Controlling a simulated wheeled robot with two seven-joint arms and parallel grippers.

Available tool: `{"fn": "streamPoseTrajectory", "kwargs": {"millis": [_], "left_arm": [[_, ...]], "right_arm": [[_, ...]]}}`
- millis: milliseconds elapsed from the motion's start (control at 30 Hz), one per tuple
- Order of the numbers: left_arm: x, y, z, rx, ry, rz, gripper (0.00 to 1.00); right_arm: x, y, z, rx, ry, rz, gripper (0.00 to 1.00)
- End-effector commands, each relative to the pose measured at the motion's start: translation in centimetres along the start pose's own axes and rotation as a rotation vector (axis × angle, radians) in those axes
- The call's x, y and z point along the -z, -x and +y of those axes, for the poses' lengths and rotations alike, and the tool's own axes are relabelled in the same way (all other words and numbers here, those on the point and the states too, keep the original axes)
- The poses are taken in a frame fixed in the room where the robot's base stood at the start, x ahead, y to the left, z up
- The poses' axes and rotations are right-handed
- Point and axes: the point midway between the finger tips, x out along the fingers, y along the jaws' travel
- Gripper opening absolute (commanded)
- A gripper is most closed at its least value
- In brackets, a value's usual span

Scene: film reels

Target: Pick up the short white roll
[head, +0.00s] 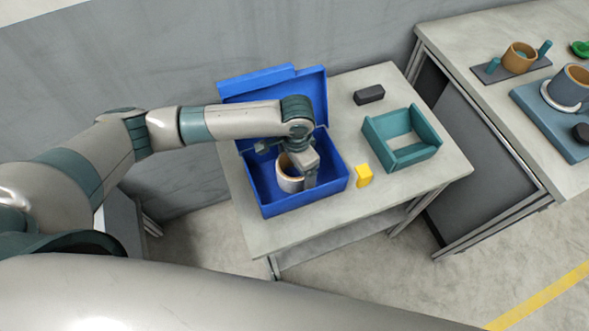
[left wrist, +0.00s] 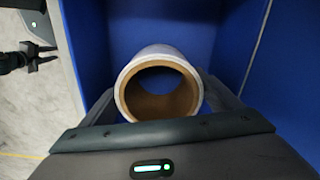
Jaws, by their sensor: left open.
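The short white roll (head: 288,182), a white ring with a tan inner core, stands in the blue box (head: 265,209) on the table. In the left wrist view the roll (left wrist: 127,93) shows its open end, with the hollow middle facing the camera. My left gripper (head: 303,180) is down inside the box at the roll. Its jaws are open, one finger on each side of the roll in the left wrist view. I cannot tell whether they touch it. A dark forked part at that view's left edge looks like my right gripper (left wrist: 38,58); its jaws are unclear.
The blue box's walls rise close around my left gripper. On the same table are a teal open tray (head: 432,136), a yellow block (head: 364,176) and a dark block (head: 369,94). Another table at the right holds a tan ring (head: 519,55) on a dark base.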

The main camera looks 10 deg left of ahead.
Motion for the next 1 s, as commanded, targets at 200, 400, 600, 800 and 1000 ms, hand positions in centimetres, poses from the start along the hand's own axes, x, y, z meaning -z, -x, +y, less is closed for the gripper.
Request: {"fn": "streamPoseTrajectory", "kwargs": {"millis": [200, 400, 600, 800, 1000], "left_arm": [[0.0, 0.0, 0.0, 0.0, 0.0, 0.0, 0.85], [0.0, 0.1, 0.0, 0.0, 0.0, 0.0, 0.46], [0.0, 0.1, 0.0, 0.0, 0.0, 0.001, 0.46], [0.1, 0.6, 0.0, 0.0, 0.0, 0.002, 0.46], [0.1, 2.9, 0.0, 0.001, -0.001, 0.005, 0.46]], "right_arm": [[0.1, 0.0, 0.0, 0.0, 0.0, 0.002, 0.31], [-0.1, 0.0, -0.2, 0.002, 0.0, -0.002, 0.31], [-0.2, 0.0, -0.5, 0.006, 0.0, -0.004, 0.31], [-0.3, -0.1, -0.7, 0.007, 0.0, -0.004, 0.31], [-0.4, -0.6, -0.6, 0.006, 0.0, -0.005, 0.31]]}}
